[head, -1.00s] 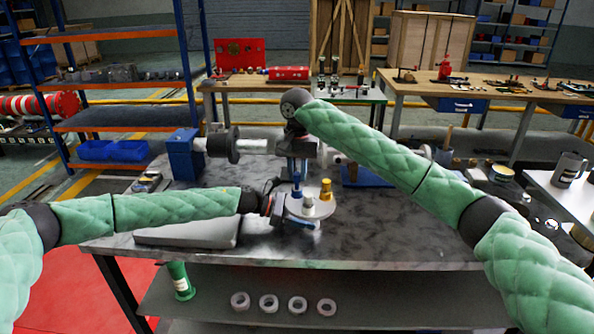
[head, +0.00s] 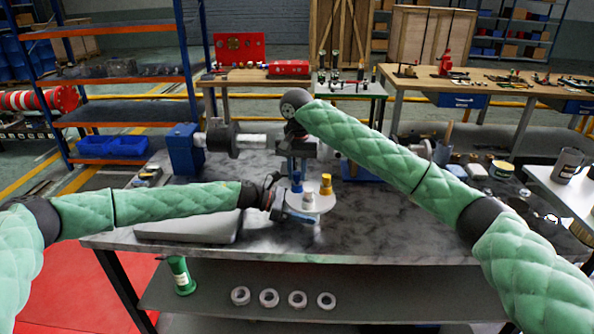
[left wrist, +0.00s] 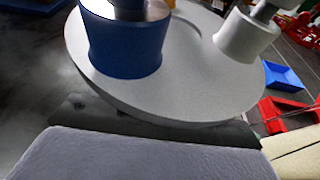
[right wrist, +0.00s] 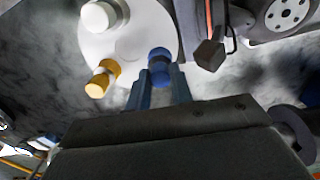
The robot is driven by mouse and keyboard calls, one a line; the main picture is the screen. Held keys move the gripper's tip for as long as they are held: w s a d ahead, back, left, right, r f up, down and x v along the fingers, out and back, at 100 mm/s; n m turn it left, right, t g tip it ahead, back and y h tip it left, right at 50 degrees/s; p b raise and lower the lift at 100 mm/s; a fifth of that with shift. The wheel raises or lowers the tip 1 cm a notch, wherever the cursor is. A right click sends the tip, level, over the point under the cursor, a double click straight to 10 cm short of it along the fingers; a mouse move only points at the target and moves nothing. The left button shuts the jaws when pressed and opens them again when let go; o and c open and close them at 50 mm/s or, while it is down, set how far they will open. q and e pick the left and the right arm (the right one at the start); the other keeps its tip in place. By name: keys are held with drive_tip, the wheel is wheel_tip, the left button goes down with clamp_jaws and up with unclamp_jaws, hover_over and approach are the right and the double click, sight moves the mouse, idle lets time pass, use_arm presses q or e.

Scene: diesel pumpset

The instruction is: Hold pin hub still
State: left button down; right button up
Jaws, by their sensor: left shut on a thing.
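The pin hub (head: 318,205) is a white disc above the table with a blue pin (head: 297,182), a white pin (head: 309,201) and a yellow pin (head: 326,184). My left gripper (head: 286,212) comes in from the left and is shut on the hub's near left edge. In the left wrist view the disc (left wrist: 190,85) fills the upper part; the fingertips are hidden. My right gripper (right wrist: 160,88) points down over the hub, with its fingers either side of the blue pin (right wrist: 160,66). Whether they touch it is unclear.
A blue stand (head: 185,150) with a dark flange and pale shaft (head: 252,140) stands behind the left arm. A grey slab (head: 185,229) lies at the table's front left. Several rings (head: 269,298) and a green bottle (head: 180,275) are on the shelf below. The table's front right is clear.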

sight(297, 173)
drive_tip(key=o, duration=0.4)
wheel_tip(297, 173, up, 12)
drive_tip(key=shift+f, duration=0.1)
idle(0.5)
use_arm(q)
drive_tip(key=shift+c, duration=2.3)
unclamp_jaws()
